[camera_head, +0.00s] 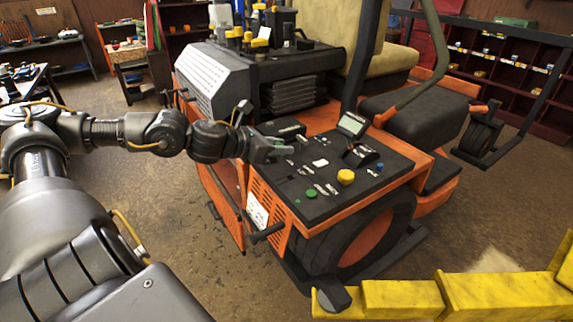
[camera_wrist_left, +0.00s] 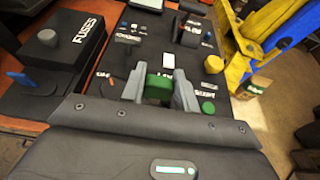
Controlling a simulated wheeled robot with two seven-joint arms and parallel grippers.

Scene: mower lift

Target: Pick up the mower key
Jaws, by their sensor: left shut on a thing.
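The mower (camera_head: 330,170) is orange with a black control panel (camera_head: 325,163) on its side. My left gripper (camera_head: 280,152) reaches over the panel's left edge. In the left wrist view its two grey fingers (camera_wrist_left: 159,90) are shut on a small green piece, the mower key by its look (camera_wrist_left: 158,87). Its lower part is hidden, so I cannot tell whether it is in the panel or clear of it. In the head view the gripper hides the key. My right gripper is not in view.
A green button (camera_head: 311,193) and a yellow knob (camera_head: 346,177) stand on the panel, with a tilted display (camera_head: 352,124) behind. A black fuse box (camera_wrist_left: 75,45) is beside the gripper. Yellow lift beams (camera_head: 400,298) lie in front. Floor is free left of the mower.

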